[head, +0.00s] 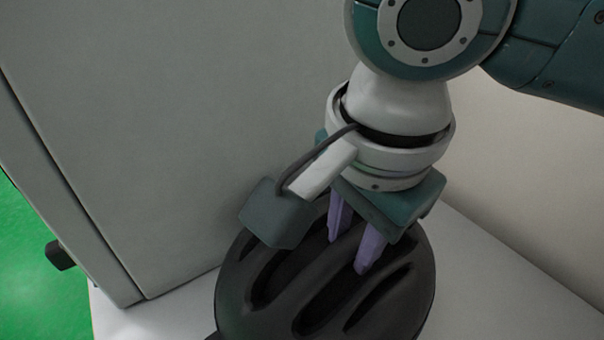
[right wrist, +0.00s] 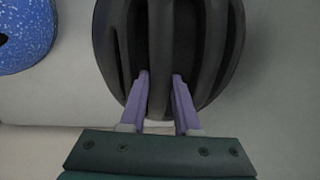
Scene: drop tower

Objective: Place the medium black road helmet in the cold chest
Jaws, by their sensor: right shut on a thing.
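The black road helmet (head: 393,310) is at the bottom middle of the head view, its long vents facing up. My right gripper (head: 352,255) comes down on it from above. Its two purple fingers are shut on a rib of the shell between two vents. In the right wrist view the helmet (right wrist: 225,55) fills the upper middle, and the fingers of my right gripper (right wrist: 160,90) sit on either side of one rib. I cannot tell whether the helmet touches the white surface below. My left gripper is not in view. No cold chest can be made out for sure.
A large grey box-like body (head: 170,120) with a door-like left edge stands left of the helmet. A white surface (head: 490,290) lies under and right of it, with a pale wall behind. A blue speckled object (right wrist: 25,35) shows in the right wrist view. Green floor (head: 35,290) is at far left.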

